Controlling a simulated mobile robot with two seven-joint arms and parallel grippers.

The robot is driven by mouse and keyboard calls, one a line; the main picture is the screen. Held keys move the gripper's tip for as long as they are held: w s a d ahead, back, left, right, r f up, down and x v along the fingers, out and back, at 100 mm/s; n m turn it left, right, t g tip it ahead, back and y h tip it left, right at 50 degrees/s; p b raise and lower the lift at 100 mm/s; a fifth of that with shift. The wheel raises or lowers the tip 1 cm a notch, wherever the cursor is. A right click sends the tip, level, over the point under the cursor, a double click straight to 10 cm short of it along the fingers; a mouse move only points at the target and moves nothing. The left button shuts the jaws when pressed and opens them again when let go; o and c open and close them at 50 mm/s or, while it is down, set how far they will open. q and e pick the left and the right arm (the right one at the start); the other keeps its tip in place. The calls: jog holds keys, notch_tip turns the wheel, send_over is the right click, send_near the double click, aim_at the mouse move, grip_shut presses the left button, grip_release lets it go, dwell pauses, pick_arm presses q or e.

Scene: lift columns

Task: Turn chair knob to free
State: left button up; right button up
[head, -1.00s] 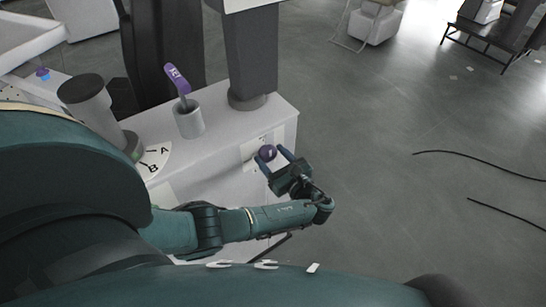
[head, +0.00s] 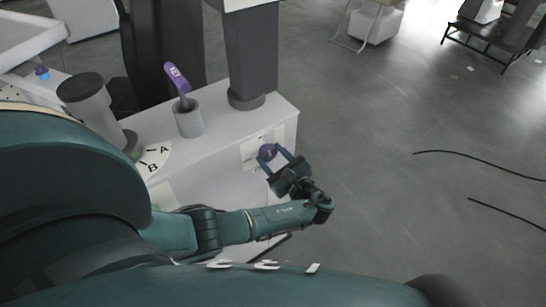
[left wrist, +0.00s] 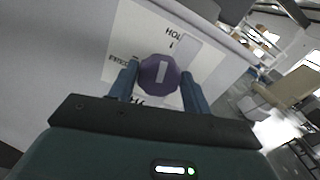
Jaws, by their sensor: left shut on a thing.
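The purple knob (left wrist: 160,73) has a white pointer line and sits on a white label plate (left wrist: 205,55) on the side of a pale cabinet. It also shows in the head view (head: 267,152). In the left wrist view, the pointer line runs nearly upright in the picture, toward the partly hidden word starting "HOL" above. A small word that looks like "FREE" stands left of the knob. More lettering below is mostly hidden by my gripper. My left gripper (head: 271,157) has one finger on each side of the knob and is shut on it. My right gripper is out of view.
On the cabinet top (head: 225,133) stand a purple-handled lever in a grey cup (head: 189,120), a dark column (head: 250,55) and a grey post (head: 88,97) beside an A/B dial (head: 157,160). The floor to the right is open, with two dark cables (head: 480,165).

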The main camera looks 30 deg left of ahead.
pick_arm(q)
jog(key=n+b, duration=0.1)
jog(key=n, duration=0.2)
jog(key=shift+s+f+n, duration=0.1)
jog(key=shift+f+n, duration=0.05)
jog(key=shift+n, duration=0.15)
jog(key=n+b, duration=0.1)
jog(key=n, duration=0.1)
jog(key=shift+n, duration=0.4)
jog(key=shift+f+n+b, duration=0.1)
jog(key=shift+n+b, duration=0.35)
jog(key=shift+n, duration=0.55)
jog(key=shift+s+f+n+b, duration=0.1)
jog(key=shift+n+b, duration=0.4)
jog(key=shift+n, duration=0.3)
jog(key=n+b, duration=0.1)
jog(key=n, duration=0.1)
jog(key=shift+n+b, duration=0.3)
jog(key=shift+b, duration=0.05)
jog(key=shift+n+b, duration=0.45)
jog(key=shift+n, duration=0.15)
jog(key=shift+n+b, duration=0.55)
jog(key=shift+n, duration=0.25)
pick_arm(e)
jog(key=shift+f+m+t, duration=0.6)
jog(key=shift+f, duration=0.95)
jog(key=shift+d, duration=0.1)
